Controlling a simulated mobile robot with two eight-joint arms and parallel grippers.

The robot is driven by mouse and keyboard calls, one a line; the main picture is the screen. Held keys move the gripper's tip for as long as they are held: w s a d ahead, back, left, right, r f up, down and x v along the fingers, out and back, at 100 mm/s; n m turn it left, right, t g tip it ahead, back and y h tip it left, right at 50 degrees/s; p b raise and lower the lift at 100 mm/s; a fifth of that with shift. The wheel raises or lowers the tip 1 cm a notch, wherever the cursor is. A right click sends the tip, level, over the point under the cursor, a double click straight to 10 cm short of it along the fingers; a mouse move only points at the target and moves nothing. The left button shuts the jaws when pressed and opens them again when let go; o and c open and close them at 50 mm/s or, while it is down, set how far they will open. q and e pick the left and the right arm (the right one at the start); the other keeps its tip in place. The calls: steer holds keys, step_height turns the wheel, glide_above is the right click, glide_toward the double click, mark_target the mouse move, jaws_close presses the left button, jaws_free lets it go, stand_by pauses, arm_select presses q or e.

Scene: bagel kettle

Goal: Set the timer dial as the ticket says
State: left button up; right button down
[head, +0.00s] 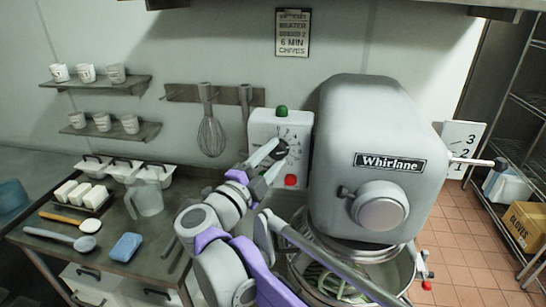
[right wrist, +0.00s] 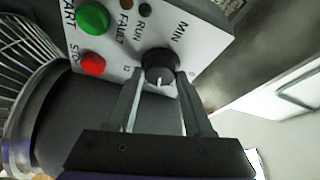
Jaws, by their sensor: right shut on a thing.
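The ticket (head: 292,33) hangs on the back wall; its lower lines read "6 MIN" and "CHIVES", and the upper lines are blurred. The white control box (head: 297,131) stands left of the mixer. Its black timer dial (right wrist: 159,62) is round, beside the word "MIN", with a white pointer mark facing the wrist camera; most scale numbers are unreadable or hidden. My right gripper (head: 274,155) reaches the box's face, and in the right wrist view (right wrist: 160,80) its two fingers are shut on the dial, one on each side. My left gripper is not in view.
The grey mixer (head: 358,125) marked "Whirlane" stands right of the box, with a bowl (head: 402,263) below. A green button (right wrist: 93,17) and red button (right wrist: 92,64) are near the dial. A whisk (head: 211,137) hangs left. The counter (head: 150,238) holds a jug, sponge and spoons.

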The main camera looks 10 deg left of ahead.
steer(key=shift+c, duration=1.5)
jaws_free()
steer(key=b+v, duration=0.1)
steer(key=v, duration=0.9)
steer(key=shift+s+a+b, duration=0.15)
steer(key=shift+s+b, duration=0.15)
steer(key=shift+s, duration=0.05)
